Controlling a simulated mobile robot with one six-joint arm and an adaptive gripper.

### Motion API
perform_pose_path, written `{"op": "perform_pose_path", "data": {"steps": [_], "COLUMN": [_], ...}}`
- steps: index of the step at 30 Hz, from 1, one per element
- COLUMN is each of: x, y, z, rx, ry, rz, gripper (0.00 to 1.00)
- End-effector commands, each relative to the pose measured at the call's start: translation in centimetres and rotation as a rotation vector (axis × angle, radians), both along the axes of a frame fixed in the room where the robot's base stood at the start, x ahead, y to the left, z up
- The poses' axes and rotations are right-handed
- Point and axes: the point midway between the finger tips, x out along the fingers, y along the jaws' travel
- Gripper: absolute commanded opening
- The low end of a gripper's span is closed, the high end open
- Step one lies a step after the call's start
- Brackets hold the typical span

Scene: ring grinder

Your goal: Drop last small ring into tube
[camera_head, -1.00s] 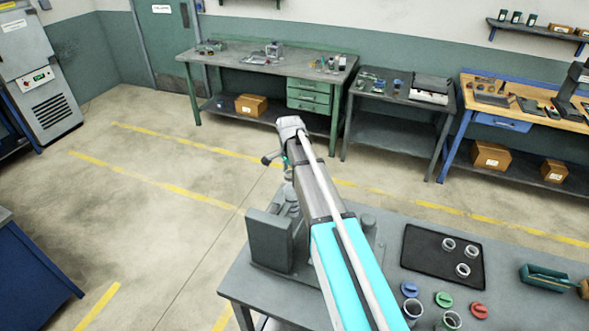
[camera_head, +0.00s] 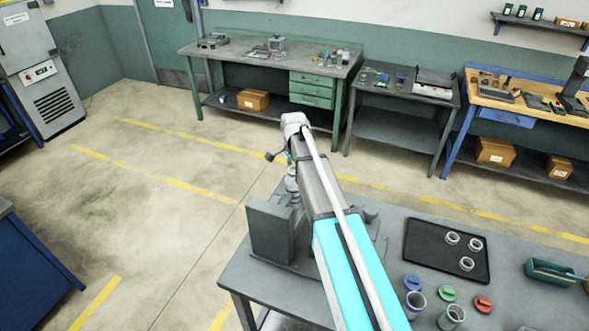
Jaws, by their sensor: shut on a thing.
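Two open tubes stand at the front of the grey bench, one (camera_head: 414,304) near a blue lid (camera_head: 412,282), one (camera_head: 452,316) near a green lid (camera_head: 446,293). Pale small rings lie on the black tray: one left (camera_head: 452,238), one right (camera_head: 476,243), one nearer (camera_head: 467,264). My arm crosses the picture up to its far joint, near the grey grinder (camera_head: 270,231). My gripper's fingers are hidden behind or below my arm, so anything between them is out of sight. I cannot see inside the tubes.
A red lid (camera_head: 483,303) lies right of the green one. The black tray (camera_head: 420,241) sits on the grey bench (camera_head: 388,228). A teal holder (camera_head: 550,272) stands at the right. Open floor lies left of the bench; other workbenches stand at the back.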

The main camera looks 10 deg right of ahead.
Motion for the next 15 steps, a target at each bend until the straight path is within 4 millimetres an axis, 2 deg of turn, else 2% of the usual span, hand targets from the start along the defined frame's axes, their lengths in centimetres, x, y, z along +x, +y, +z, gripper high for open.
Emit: {"op": "perform_pose_path", "data": {"steps": [1, 6, 15], "x": [0.0, 0.0, 0.0], "y": [0.0, 0.0, -0.1], "z": [-0.8, -1.8, -2.5], "rx": [0.0, 0.0, 0.0], "ry": [0.0, 0.0, 0.0], "rz": [0.0, -0.001, -0.001], "gripper": [0.16, 0.16, 0.16]}}
